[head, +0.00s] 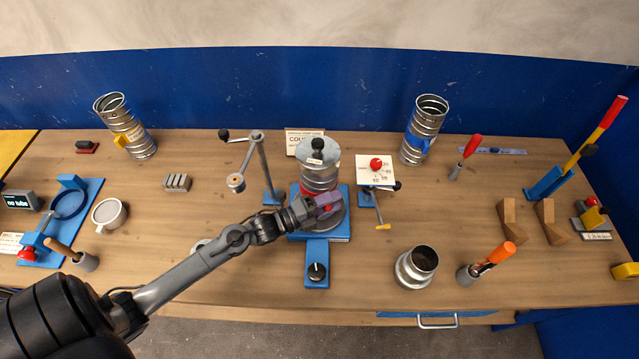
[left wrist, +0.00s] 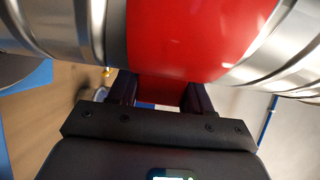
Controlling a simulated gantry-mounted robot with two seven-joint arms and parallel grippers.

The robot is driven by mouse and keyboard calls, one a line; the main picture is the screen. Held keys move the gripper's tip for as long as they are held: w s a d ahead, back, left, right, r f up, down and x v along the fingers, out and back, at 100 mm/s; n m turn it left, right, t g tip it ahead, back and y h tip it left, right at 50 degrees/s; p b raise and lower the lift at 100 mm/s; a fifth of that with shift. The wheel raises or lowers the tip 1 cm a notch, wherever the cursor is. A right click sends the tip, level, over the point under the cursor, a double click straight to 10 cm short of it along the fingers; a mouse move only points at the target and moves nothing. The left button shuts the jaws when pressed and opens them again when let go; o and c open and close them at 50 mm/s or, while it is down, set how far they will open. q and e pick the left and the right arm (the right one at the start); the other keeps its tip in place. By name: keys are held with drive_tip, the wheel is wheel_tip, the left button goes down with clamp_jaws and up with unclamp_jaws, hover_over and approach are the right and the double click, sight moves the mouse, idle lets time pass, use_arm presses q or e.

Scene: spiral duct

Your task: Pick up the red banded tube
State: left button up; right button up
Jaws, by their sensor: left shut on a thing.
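The red banded tube (head: 320,178) is a ribbed silver tube standing upright on a blue base (head: 318,249) in the middle of the table. A grey cap with a black knob (head: 317,150) is at its top. My left gripper (head: 328,205) is at the tube's near side, low down, and hides part of it. In the left wrist view the red band (left wrist: 195,35) fills the top centre between silver ribs. There the gripper's fingers (left wrist: 160,92) are shut on a red part below the band. My right gripper is not in view.
A crank post (head: 264,165) stands left of the tube, and a white dial plate (head: 375,171) stands right. Two other silver tubes, one yellow-banded (head: 128,128) and one blue-banded (head: 425,130), stand at the back. A short silver collar (head: 416,267) sits front right.

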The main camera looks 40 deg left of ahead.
use_arm(q)
drive_tip(key=c, duration=0.5)
drive_tip(key=shift+o, duration=0.2)
drive_tip(key=shift+r, duration=0.1)
drive_tip(key=shift+r, duration=0.1)
